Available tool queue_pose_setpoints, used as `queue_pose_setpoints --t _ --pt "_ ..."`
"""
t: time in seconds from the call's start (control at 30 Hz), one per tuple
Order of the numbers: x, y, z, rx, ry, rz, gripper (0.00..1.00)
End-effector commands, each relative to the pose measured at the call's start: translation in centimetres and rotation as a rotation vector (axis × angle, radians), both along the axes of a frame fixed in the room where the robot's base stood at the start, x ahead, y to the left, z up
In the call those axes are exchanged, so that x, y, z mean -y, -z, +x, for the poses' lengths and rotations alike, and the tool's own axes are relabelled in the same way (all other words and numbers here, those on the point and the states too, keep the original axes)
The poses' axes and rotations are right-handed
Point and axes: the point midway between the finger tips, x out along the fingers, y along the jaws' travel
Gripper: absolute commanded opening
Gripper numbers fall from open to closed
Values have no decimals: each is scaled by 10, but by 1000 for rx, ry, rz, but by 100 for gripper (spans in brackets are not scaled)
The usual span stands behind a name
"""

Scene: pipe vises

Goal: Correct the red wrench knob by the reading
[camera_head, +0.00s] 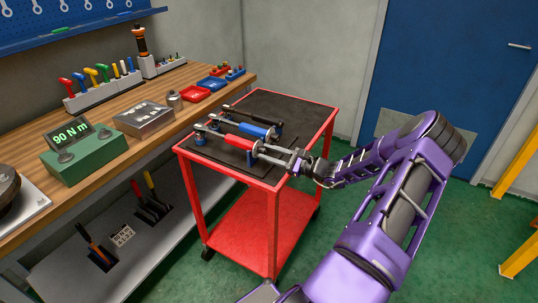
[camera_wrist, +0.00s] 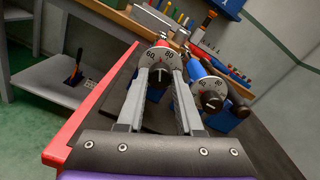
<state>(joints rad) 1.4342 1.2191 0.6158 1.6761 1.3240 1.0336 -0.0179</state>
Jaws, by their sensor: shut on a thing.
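The red wrench (camera_head: 239,142) lies on the cart with a blue wrench (camera_head: 250,130) beside it. In the wrist view the red wrench (camera_wrist: 162,43) points away from me, and its pale round dial (camera_wrist: 157,55) shows 60 at left and 80 at right. My gripper (camera_head: 264,149) reaches in from the right, its two long fingers (camera_wrist: 161,78) shut on the dark knob at the end of the red wrench. The knob is partly hidden between them. The green box's display (camera_head: 69,134) reads 90 N m.
The blue wrench's dial (camera_wrist: 211,100) is close on the right of my fingers. A black-handled wrench (camera_head: 252,117) lies behind it. The red cart (camera_head: 275,190) has a dark mat. The workbench (camera_head: 200,108) with trays and tools runs along the left.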

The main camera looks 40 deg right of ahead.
Motion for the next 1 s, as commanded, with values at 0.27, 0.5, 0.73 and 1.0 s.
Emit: queue_pose_setpoints --t 0.27,0.5,0.73,1.0 --pt "0 1 0 19 0 -52 0" --pt "0 1 0 21 0 -54 0" --pt "0 1 0 20 0 -53 55" --pt "0 0 0 21 0 -53 66"
